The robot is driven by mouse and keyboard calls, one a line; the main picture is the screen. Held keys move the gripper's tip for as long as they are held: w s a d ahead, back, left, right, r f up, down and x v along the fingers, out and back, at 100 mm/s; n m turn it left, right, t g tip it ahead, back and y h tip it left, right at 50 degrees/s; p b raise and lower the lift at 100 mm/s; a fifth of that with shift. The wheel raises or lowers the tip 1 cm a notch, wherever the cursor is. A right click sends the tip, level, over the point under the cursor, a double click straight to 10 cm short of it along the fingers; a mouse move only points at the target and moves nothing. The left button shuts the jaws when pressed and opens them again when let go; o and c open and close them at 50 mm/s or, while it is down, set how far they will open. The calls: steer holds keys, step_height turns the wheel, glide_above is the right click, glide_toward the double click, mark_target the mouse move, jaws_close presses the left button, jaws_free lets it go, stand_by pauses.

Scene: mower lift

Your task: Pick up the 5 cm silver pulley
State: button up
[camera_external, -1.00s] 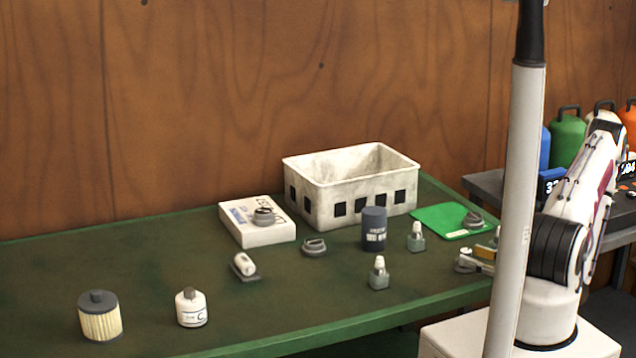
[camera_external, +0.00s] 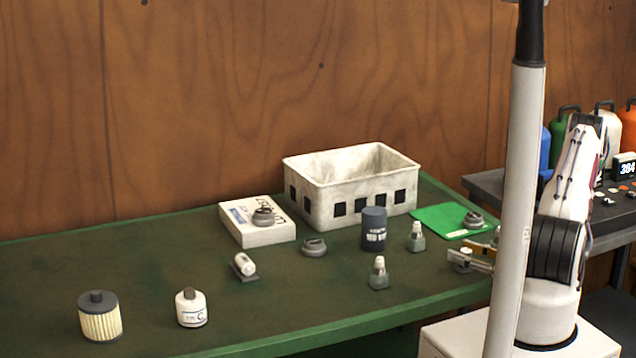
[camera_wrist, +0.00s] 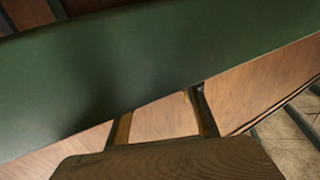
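Three grey, pulley-like round parts show in the external view. One (camera_external: 263,217) lies on a white box, one (camera_external: 313,247) lies on the bare green table, and one (camera_external: 473,219) lies on a green mat. I cannot tell which is the 5 cm silver pulley. My gripper (camera_external: 476,259) is at the table's right end, partly hidden by the white post, with the mat's part behind it. In the wrist view its two fingers (camera_wrist: 162,118) stand apart with nothing between them. No pulley shows in that view.
A dark canister (camera_external: 373,232) and two small bottles (camera_external: 416,238) (camera_external: 378,275) stand between my gripper and the table's pulley. The left table holds a filter (camera_external: 99,318) and a white bottle (camera_external: 191,309).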

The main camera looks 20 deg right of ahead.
mark_target(469, 251)
jaws_close()
steer(key=shift+r, duration=0.2)
steer(key=shift+r, duration=1.65)
steer(key=shift+s+d+f, duration=0.1)
steer(key=shift+s+d, duration=0.1)
steer(key=shift+s, duration=0.1)
steer(key=v, duration=1.7)
steer(key=shift+s, duration=0.15)
